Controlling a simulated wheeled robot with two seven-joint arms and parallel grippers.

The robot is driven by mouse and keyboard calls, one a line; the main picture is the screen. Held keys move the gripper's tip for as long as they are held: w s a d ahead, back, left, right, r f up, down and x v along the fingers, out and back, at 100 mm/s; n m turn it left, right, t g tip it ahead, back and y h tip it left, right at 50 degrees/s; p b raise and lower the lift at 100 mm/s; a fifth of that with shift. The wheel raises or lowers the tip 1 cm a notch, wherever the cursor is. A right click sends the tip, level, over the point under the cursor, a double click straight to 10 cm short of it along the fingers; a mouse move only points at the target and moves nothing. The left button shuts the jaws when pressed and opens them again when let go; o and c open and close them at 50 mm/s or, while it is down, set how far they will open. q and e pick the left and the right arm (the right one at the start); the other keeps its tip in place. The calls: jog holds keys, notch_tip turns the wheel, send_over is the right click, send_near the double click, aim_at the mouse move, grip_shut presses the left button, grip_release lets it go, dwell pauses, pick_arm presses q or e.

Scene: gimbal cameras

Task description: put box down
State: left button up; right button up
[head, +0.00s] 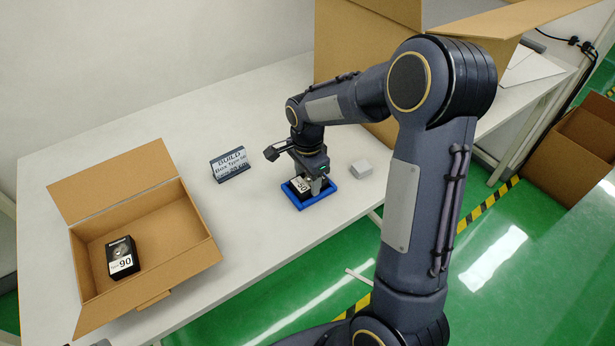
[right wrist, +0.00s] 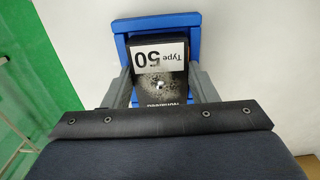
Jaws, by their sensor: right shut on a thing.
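A black box with a white label (head: 299,185) is within the blue tray (head: 318,199) on the table. In the right wrist view the box (right wrist: 162,82) reads "Type 50" upside down, and the blue tray (right wrist: 165,20) frames it. My right gripper (head: 309,183) is shut on this box, a grey finger on each side. I cannot tell whether the box touches the tray's bottom. Another black box (head: 122,258), labelled 90, lies inside the open cardboard box (head: 185,243) at the left. My left gripper is not in view.
A dark sign (head: 230,164) stands between the cardboard box and the tray. A small grey block (head: 361,169) sits right of the tray. A large cardboard box (head: 345,45) stands at the back right. The table's front edge is close to the tray. The table is clear behind the sign.

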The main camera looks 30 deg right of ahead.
aim_at(307, 181)
jog(key=shift+f, duration=0.1)
jog(key=shift+f, duration=0.15)
jog(key=o, duration=1)
jog(key=shift+o, duration=0.2)
notch_tip(307, 181, up, 12)
jog(key=s+a+n+t+y, duration=0.2)
jog(key=s+n, duration=0.5)
jog(key=s, duration=0.4)
jog(key=s+a+n+t+y, duration=0.1)
jog(key=s+a+n+t, duration=0.2)
jog(key=s+a+n, duration=0.2)
jog(key=s+n, duration=0.3)
jog(key=s, duration=0.3)
jog(key=shift+a+r+n+t+y, duration=0.15)
jog(key=shift+r+n+t+y, duration=0.15)
jog(key=shift+y, duration=0.1)
